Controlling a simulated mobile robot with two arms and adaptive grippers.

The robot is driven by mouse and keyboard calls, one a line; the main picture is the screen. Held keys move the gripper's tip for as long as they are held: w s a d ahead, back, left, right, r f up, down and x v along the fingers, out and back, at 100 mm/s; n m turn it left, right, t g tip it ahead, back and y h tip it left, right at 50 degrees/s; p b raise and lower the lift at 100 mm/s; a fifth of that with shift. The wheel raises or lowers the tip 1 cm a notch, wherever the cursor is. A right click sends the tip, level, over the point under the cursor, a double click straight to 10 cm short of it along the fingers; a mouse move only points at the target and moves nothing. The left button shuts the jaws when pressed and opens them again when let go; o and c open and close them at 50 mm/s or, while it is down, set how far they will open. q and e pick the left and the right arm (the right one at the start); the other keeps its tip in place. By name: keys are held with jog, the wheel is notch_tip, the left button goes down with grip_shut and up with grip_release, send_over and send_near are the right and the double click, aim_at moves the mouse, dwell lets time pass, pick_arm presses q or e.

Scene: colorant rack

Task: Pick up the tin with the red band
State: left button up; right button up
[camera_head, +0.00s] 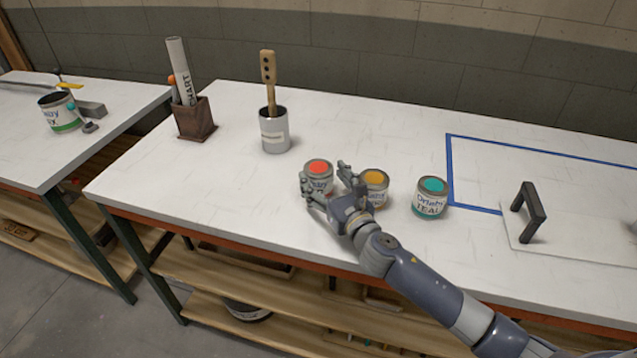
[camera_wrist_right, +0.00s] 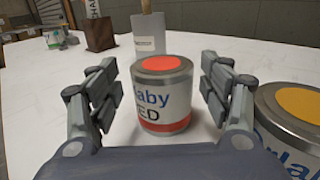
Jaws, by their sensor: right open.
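The tin with the red band (camera_head: 318,174) stands upright on the white table, with a red disc on its lid. In the wrist view the red tin (camera_wrist_right: 163,95) shows a red band at its base and lettering ending in "ED". My right gripper (camera_head: 325,178) is open, with its fingers on either side of this tin. In the wrist view the right gripper (camera_wrist_right: 163,85) has a visible gap between each finger and the tin. My left gripper is not in view.
A yellow-lidded tin (camera_head: 375,185) stands close to the right of my right gripper, and a teal tin (camera_head: 432,197) is further right. A grey pot with a wooden-handled tool (camera_head: 275,135) and a brown holder (camera_head: 195,122) stand behind. A black handle (camera_head: 530,212) is at the right.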

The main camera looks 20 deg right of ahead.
aim_at(312, 164)
jog(key=shift+w+f, duration=0.25)
jog(key=shift+f, duration=0.55)
jog(key=shift+w+r, duration=0.1)
jog(key=shift+w, duration=0.7)
jog(key=shift+w+a+r, duration=0.1)
jog(key=shift+w+a, duration=0.1)
jog(key=shift+w, duration=0.85)
jog(key=w, duration=0.3)
jog(key=shift+w+a, duration=0.15)
jog(key=shift+a, duration=0.05)
jog(key=shift+w, duration=0.15)
jog(key=c, duration=1)
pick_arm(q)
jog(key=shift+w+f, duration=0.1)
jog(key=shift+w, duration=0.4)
pick_arm(e)
jog(key=shift+c, duration=0.5)
